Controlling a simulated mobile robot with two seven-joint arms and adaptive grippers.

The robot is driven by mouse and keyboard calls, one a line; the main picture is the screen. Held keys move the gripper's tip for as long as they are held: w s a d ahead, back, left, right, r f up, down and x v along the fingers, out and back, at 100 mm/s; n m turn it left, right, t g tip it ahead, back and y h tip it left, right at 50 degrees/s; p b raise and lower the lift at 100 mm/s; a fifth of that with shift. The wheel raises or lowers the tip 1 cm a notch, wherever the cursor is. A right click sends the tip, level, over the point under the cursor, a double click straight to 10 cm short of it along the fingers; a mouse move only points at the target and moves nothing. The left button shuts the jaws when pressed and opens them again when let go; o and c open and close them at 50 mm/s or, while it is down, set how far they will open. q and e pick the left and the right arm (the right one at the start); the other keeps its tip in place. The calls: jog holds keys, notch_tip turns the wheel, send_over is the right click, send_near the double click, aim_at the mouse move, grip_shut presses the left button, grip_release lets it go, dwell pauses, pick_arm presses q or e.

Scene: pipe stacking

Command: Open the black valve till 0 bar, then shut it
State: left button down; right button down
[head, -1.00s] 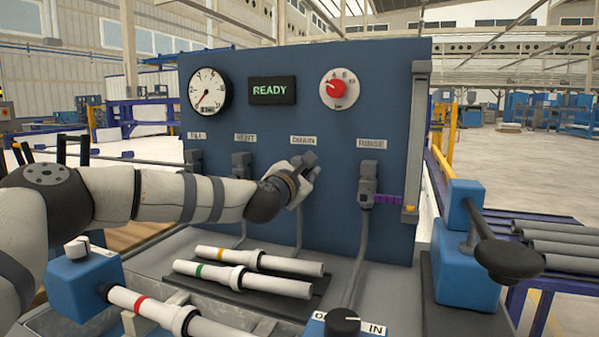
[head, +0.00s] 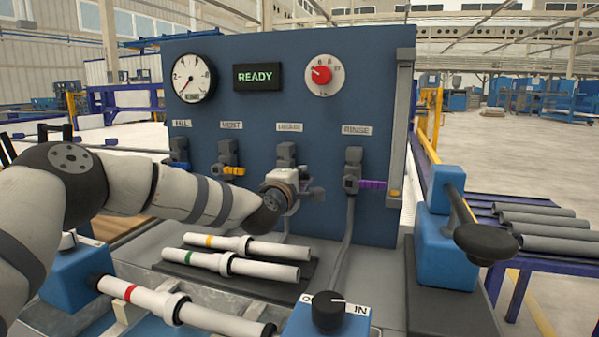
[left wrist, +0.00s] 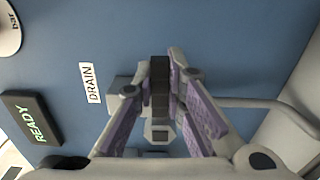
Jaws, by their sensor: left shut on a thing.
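The black valve stands under the DRAIN label on the blue panel (head: 290,60). Its dark body (head: 286,152) shows above my left gripper (head: 310,193). In the left wrist view the black handle (left wrist: 160,85) lies between the two fingers of my left gripper (left wrist: 163,72), which is shut on it. The handle points sideways to the right on the panel. In the head view the gripper hides much of it. The round pressure gauge (head: 194,79) has its needle toward the lower left; its exact value is too small to read. My right gripper is not in view.
The FILL valve (head: 179,152), the orange-handled VENT valve (head: 228,160) and the purple-handled RINSE valve (head: 353,170) flank the black one. A READY display (head: 257,77) and red dial (head: 321,75) sit above. White pipes (head: 240,248) lie below; a black knob (head: 328,312) stands in front.

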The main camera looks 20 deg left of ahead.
pick_arm(q)
jog(key=shift+f+m, duration=0.15)
jog(key=shift+m, duration=0.25)
jog(key=shift+f, duration=0.1)
jog(key=c, duration=1.6)
grip_release()
jog(key=shift+s, duration=0.1)
jog(key=s, duration=1.2)
jog(key=shift+d, duration=0.3)
